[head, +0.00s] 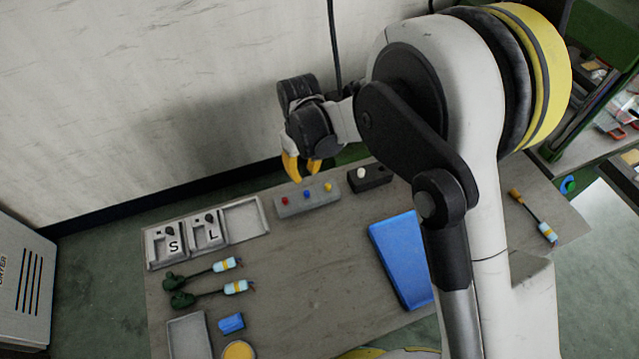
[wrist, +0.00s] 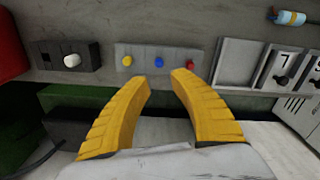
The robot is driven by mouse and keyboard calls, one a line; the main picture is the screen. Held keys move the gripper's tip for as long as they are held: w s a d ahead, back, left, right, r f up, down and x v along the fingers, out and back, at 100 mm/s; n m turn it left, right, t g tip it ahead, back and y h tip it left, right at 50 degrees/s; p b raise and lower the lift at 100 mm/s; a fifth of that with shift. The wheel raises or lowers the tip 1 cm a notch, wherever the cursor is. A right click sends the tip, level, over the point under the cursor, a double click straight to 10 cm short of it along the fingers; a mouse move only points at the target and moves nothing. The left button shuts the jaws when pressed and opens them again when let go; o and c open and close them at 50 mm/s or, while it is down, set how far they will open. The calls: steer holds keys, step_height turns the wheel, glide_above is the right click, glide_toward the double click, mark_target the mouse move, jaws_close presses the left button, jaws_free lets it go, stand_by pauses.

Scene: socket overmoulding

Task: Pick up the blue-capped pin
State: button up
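The blue-capped pin (head: 307,195) stands in a grey block (head: 325,200) at the table's far edge, between a red-capped pin (head: 284,201) and a yellow-capped pin (head: 327,187). In the wrist view the blue cap (wrist: 158,62) lies just past the gap between my fingertips, with yellow to its left and red to its right. My gripper (head: 301,178) is open and empty, its yellow fingers apart. It is near the block and apart from the pin. The wrist view also shows the open gripper (wrist: 162,80). Only the caps of the pins show.
A dark block with a white-capped piece (head: 361,173) is just right of the grey block. Trays marked S and L (head: 172,245) and an empty tray (head: 246,219) lie to the left. The table's middle is clear.

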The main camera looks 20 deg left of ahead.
mark_target(307, 192)
step_height(307, 192, down, 5)
steer(key=shift+f+b, duration=0.1)
steer(key=shift+b, duration=0.5)
step_height(307, 192, down, 5)
steer(key=shift+d+f+b, duration=0.15)
steer(key=shift+b, duration=0.6)
steer(key=shift+c, duration=0.3)
jaws_close()
